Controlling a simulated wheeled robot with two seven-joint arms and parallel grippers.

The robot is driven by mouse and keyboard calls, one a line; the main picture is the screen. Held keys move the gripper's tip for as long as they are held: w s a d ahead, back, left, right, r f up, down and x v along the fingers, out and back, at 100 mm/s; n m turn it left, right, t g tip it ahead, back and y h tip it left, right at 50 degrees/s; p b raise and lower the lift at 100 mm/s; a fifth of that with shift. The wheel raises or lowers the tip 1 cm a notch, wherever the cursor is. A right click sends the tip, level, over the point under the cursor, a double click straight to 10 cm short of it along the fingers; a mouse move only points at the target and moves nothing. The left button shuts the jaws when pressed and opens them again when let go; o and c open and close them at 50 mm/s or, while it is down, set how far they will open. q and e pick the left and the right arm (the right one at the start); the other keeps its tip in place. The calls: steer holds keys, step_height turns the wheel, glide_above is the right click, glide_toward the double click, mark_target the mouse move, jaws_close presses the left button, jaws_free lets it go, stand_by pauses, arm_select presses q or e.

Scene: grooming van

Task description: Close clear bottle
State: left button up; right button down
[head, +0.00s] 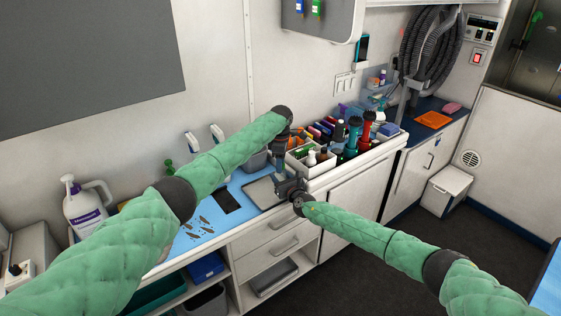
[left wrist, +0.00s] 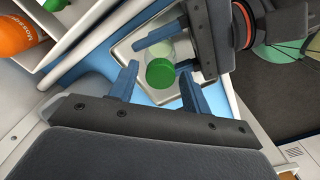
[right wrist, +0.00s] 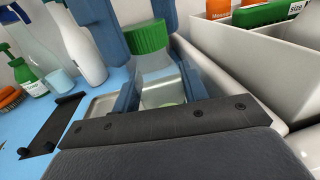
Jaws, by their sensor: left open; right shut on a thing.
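The clear bottle (right wrist: 154,72) stands upright between the fingers of my right gripper (right wrist: 160,85), which is shut on it. A green cap (right wrist: 146,37) is at the bottle's top; I cannot tell whether it is seated. In the left wrist view the cap (left wrist: 160,73) shows from above, between the fingers of my left gripper (left wrist: 160,88). That gripper is open, with gaps beside the cap. In the head view my left gripper (head: 282,155) is above my right gripper (head: 289,187), and the bottle is mostly hidden.
A metal tray (head: 262,192) lies under the grippers on the blue counter mat. A white organizer (head: 318,168) full of bottles stands close at the right. White spray bottles (head: 191,140) stand behind. A black holder (head: 226,201) and clippers-like pieces (head: 197,226) lie to the left.

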arm_select(q)
steer(key=c, duration=1)
